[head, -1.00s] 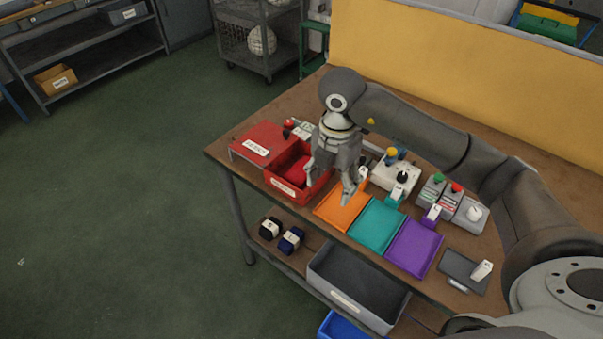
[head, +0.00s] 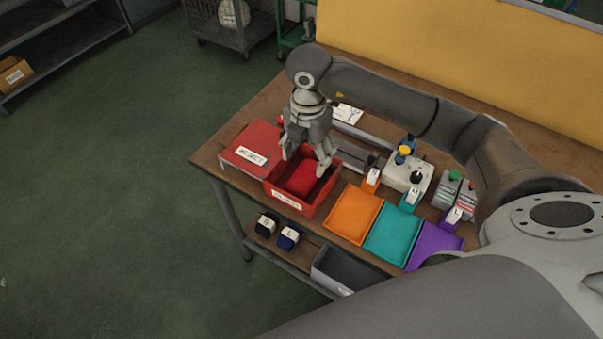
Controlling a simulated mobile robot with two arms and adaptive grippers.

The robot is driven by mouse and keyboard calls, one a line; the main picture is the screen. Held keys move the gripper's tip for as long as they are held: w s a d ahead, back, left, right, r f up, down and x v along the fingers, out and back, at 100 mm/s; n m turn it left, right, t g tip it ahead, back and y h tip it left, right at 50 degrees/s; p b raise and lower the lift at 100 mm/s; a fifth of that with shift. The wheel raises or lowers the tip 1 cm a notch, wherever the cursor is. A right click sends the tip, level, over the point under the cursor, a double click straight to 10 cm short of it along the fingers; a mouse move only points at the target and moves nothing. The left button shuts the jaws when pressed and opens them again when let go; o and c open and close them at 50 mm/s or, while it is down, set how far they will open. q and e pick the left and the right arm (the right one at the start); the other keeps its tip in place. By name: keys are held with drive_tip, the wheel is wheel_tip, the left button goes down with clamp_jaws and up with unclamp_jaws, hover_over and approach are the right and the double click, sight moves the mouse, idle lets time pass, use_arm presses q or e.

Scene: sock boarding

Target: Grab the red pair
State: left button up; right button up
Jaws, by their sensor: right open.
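The red pair (head: 306,180) is a folded red bundle lying inside the red reject bin (head: 290,201) on the workbench. My right gripper (head: 304,165) is open and points down over the bin, its fingers apart above the red pair. It holds nothing. Whether the fingertips reach below the bin's rim is hard to tell. My left gripper is not in view.
A red box labelled reject (head: 250,150) stands left of the bin. Orange (head: 353,214), teal (head: 393,233) and purple (head: 433,246) trays lie to the right. A control box (head: 405,177) stands behind them. A grey bin (head: 340,270) and dark bundles (head: 288,238) sit on the lower shelf.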

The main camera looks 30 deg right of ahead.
sight(305, 177)
drive_tip(key=shift+s+f, duration=0.3)
drive_tip(key=shift+f, duration=0.7)
drive_tip(key=shift+w+f, duration=0.15)
drive_tip(key=shift+f, duration=0.15)
drive_tip(key=f, duration=0.1)
drive_tip(key=f+p, duration=0.1)
drive_tip(key=f, duration=0.2)
drive_tip(key=shift+a+f+p, duration=0.2)
drive_tip(key=shift+a+p, duration=0.05)
drive_tip(key=shift+p, duration=0.05)
drive_tip(key=shift+w+f, duration=0.1)
drive_tip(key=shift+f, duration=0.3)
drive_tip(key=c, duration=0.8)
